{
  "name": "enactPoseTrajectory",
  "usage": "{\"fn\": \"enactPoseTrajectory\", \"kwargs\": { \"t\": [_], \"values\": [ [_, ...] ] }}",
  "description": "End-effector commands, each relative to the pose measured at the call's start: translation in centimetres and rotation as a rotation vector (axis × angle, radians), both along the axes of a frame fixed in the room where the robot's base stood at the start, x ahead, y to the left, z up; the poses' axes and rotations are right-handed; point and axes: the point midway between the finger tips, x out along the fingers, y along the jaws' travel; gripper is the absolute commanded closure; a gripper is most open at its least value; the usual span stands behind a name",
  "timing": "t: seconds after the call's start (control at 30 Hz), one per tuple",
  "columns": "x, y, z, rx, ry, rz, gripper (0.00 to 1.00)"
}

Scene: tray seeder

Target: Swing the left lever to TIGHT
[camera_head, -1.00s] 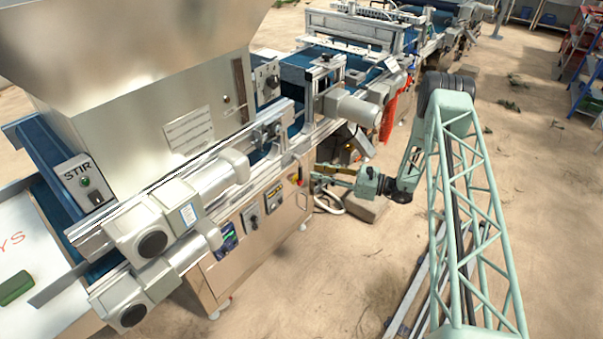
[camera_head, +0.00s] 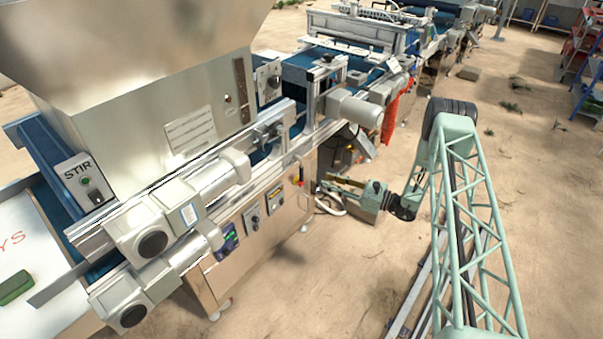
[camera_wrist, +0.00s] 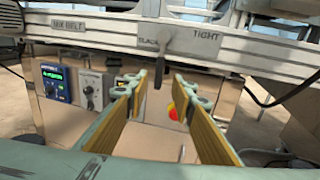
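The lever (camera_wrist: 159,70) shows in the wrist view as a short dark handle hanging down from the rail. It sits between the words SLACK, partly covered by it, and TIGHT (camera_wrist: 206,36). My gripper (camera_wrist: 162,84) is open in the wrist view, its two yellow-padded fingers apart, with the lever's lower end in line with the gap between the fingertips. I cannot tell whether they touch. In the head view my gripper (camera_head: 328,187) is beside the machine's front side, and the lever cannot be made out there.
A control box with a green display (camera_wrist: 54,82) and a grey knob box (camera_wrist: 92,90) are at left. A dark cable (camera_wrist: 262,98) hangs at right. Open floor (camera_head: 330,270) lies in front of the machine.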

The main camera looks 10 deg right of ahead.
Motion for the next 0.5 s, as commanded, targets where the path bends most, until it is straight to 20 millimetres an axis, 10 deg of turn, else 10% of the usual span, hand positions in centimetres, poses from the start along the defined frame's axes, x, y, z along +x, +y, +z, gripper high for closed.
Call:
{"fn": "enactPoseTrajectory", "kwargs": {
  "t": [0.5],
  "values": [
    [2.9,3.6,0.0,-0.001,-0.001,0.002,0.77]
  ]
}}
